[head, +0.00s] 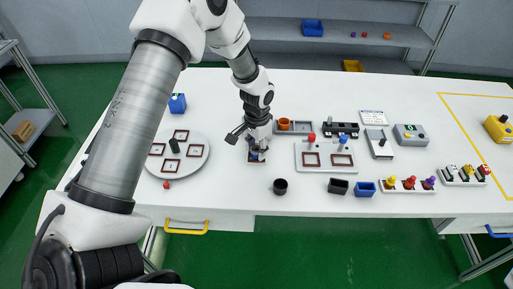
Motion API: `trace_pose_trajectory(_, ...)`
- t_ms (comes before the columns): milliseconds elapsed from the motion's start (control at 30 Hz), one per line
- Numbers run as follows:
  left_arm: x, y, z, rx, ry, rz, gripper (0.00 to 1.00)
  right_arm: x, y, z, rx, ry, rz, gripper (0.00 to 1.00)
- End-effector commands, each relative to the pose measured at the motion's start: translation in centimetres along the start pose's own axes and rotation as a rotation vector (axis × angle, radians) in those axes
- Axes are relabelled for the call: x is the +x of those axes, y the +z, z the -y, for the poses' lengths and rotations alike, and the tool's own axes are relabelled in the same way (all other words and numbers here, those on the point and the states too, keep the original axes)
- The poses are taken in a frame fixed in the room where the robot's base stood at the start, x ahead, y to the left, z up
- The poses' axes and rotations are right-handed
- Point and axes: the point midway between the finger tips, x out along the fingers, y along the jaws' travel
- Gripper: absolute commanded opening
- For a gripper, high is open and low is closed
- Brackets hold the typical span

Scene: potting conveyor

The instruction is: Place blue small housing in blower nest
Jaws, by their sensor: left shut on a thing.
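My left gripper (257,142) comes down over the middle of the white table and is shut on a small blue housing (255,153). The gripper hides much of the housing. Directly below it is a small nest with a dark red-brown frame (257,161), which may be the blower nest. I cannot tell whether the housing touches the nest or is just above it. My right gripper is not in view.
A round white plate (200,137) with several framed squares and a dark cylinder (174,146) is to the left. A black cup (280,187) stands in front of the nest. An orange cup (284,124) and a two-nest fixture (325,168) stand to the right.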

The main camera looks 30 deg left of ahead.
Motion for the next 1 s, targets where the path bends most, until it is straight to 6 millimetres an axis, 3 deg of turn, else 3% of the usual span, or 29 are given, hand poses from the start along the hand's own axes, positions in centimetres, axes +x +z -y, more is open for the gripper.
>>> trace_pose_trajectory(433, 1.6, 0.4, -0.2, 0.0, 0.004, 0.011, 0.21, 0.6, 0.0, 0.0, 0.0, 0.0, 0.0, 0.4)
trace_pose_trajectory(567, 1.7, 0.5, -0.2, 0.0, 0.005, 0.013, 0.16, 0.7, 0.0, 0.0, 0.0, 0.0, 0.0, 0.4)
trace_pose_trajectory(700, 1.7, 0.5, -0.2, 0.0, 0.006, 0.014, 0.17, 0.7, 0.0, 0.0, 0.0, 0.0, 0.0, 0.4)
trace_pose_trajectory(733, 1.7, 0.6, -0.2, -0.001, 0.006, 0.015, 0.5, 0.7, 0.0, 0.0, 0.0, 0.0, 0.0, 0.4)
trace_pose_trajectory(800, 1.7, 0.6, -0.2, -0.001, 0.006, 0.015, 0.75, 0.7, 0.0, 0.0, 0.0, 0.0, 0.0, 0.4)
trace_pose_trajectory(833, 1.8, 0.6, -0.2, -0.001, 0.006, 0.015, 0.78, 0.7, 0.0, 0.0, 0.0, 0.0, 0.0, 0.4)
trace_pose_trajectory(1000, 1.6, 0.4, -0.2, -0.001, 0.004, 0.011, 0.78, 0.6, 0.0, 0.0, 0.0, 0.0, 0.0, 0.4)
